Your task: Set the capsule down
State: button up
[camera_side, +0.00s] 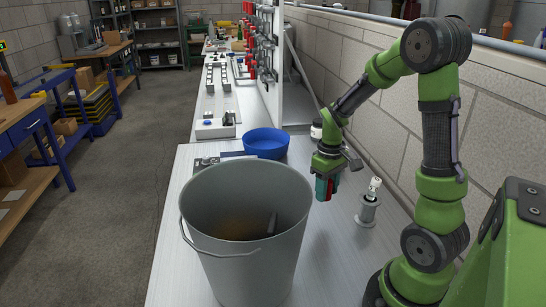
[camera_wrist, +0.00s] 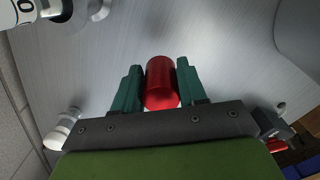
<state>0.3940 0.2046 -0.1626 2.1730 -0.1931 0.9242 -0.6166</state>
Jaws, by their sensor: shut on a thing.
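The capsule (camera_wrist: 161,80) is a shiny red cylinder. My gripper (camera_wrist: 160,88) is shut on it, with a dark green finger on each side in the wrist view. In the side view my gripper (camera_side: 325,190) points down over the pale bench, to the right of the grey bucket. A sliver of the red capsule (camera_side: 330,187) shows between the fingers there, and the fingers hide the rest. I cannot tell for sure whether the capsule's lower end touches the bench.
The large grey bucket (camera_side: 255,255) stands open at the front of the bench (camera_side: 345,262). A blue bowl (camera_side: 267,143) is behind it. A small metal stand with a clear-topped piece (camera_side: 369,205) is right of my gripper. The wall (camera_side: 385,135) runs along the right. Bare bench lies in front.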

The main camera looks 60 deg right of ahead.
jog(key=s+f, duration=0.1)
jog(key=s+d+f, duration=0.1)
jog(key=shift+s+d+f, duration=0.1)
jog(key=shift+s, duration=0.3)
jog(key=shift+n, duration=0.5)
jog(key=w+d, duration=0.3)
jog(key=w, duration=0.1)
jog(key=w+d+f, duration=0.1)
jog(key=w+d, duration=0.2)
jog(key=w, duration=0.2)
jog(key=w+d, duration=0.3)
jog(key=w, duration=0.1)
jog(key=shift+w+d+f, duration=0.1)
jog(key=shift+w+f, duration=0.05)
jog(key=shift+f, duration=1.9)
jog(key=shift+f, duration=0.15)
jog(key=o, duration=0.6)
